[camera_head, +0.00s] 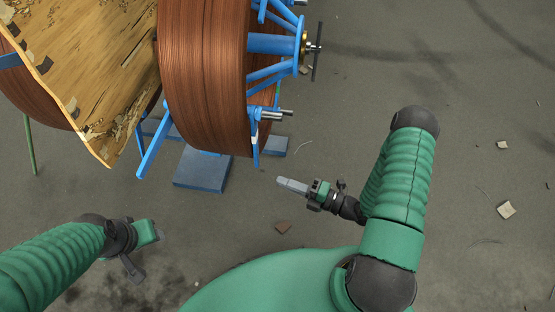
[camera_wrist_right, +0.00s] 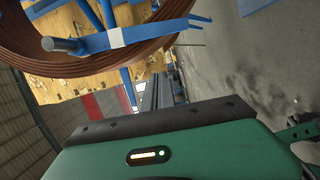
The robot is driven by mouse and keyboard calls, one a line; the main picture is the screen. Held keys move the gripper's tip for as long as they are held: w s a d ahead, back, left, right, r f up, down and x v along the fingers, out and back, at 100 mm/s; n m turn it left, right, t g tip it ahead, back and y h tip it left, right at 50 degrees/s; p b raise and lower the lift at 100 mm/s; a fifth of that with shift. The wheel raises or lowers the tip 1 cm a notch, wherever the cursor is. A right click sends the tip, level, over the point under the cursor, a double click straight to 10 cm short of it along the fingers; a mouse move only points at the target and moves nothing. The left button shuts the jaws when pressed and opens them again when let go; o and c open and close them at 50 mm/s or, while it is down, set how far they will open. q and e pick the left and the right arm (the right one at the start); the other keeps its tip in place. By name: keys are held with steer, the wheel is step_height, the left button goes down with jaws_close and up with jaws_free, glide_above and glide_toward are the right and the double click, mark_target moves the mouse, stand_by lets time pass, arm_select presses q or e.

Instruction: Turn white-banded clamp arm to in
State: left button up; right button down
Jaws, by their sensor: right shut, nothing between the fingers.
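The white-banded clamp arm (camera_head: 256,135) is a blue bar at the lower right edge of the copper-brown coil (camera_head: 205,80), with a grey rod (camera_head: 275,114) sticking out to the right. Its white band shows near its upper part. In the right wrist view the blue clamp arm (camera_wrist_right: 150,30) crosses the coil at the top, its white band and grey rod at the left. My right gripper (camera_head: 281,182) is shut and empty, below and right of the clamp arm and apart from it. My left gripper (camera_head: 148,245) is at the lower left, away from the coil; its jaw state is unclear.
A blue hub with spokes and a dark handle (camera_head: 317,50) juts out right of the coil. A worn wooden panel (camera_head: 95,65) stands at the left. Blue base blocks (camera_head: 203,170) sit under the coil. Grey floor (camera_head: 480,120) is open at the right, with small scraps.

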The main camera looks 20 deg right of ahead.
mark_target(257, 157)
steer(key=w+a+b, duration=0.3)
steer(key=w, duration=0.7)
steer(key=shift+a+f+b, duration=0.3)
steer(key=shift+f, duration=0.1)
steer(key=shift+w+d+f+n+b, duration=0.35)
steer(key=shift+w+d+n+b, duration=0.2)
steer(key=shift+b, duration=0.2)
steer(key=w+d+r+n+y+b, duration=0.1)
steer(key=w+d+n+b, duration=0.4)
steer(key=w+n+b, duration=0.2)
steer(key=shift+w+d+t+y, duration=0.3)
steer(key=shift+w+d+t, duration=0.1)
steer(key=shift+w, duration=0.45)
steer(key=shift+r, duration=0.2)
